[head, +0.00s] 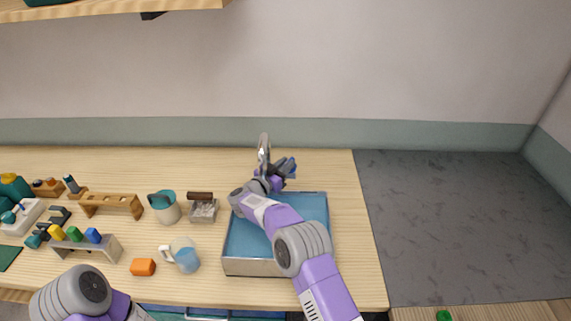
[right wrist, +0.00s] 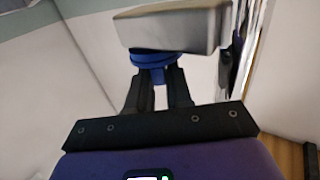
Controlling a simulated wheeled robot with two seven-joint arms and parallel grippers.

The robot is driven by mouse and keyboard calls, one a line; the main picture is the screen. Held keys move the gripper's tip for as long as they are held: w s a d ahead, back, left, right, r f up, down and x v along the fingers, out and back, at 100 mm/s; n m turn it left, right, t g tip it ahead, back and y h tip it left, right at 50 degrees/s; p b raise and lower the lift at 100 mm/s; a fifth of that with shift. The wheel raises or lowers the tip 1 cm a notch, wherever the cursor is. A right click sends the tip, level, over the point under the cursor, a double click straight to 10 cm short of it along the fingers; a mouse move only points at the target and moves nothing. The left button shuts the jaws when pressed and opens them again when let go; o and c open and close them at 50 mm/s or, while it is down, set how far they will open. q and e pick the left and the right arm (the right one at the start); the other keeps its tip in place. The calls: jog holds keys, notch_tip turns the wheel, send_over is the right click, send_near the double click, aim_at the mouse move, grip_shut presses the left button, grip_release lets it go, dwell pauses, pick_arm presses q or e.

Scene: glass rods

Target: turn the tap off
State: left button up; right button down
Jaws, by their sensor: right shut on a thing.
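The silver tap (head: 264,146) stands upright at the back edge of the sink (head: 322,262), a metal-walled basin with a blue inside. My right gripper (head: 284,168) is beside the tap, just right of its column. In the right wrist view my right gripper (right wrist: 154,84) is shut on a blue round part (right wrist: 153,60) below a pale grey block (right wrist: 178,27); this looks like the tap's handle. A shiny metal edge (right wrist: 245,50) shows at the right there. My arm hides part of the basin, and I cannot tell whether water runs. My left gripper is out of view.
Wooden racks (head: 110,205) are farther left.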

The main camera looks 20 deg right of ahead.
jog(key=shift+w+a+m+g+h, duration=0.1)
jog(key=shift+w+m+g+h, duration=0.1)
jog(key=shift+m+g+h, duration=1.05)
jog(key=shift+g+y, duration=0.25)
jog(key=shift+y, duration=0.1)
jog(key=c, duration=1.1)
grip_release()
jog(key=shift+n, duration=0.25)
jog(key=shift+v, duration=3.75)
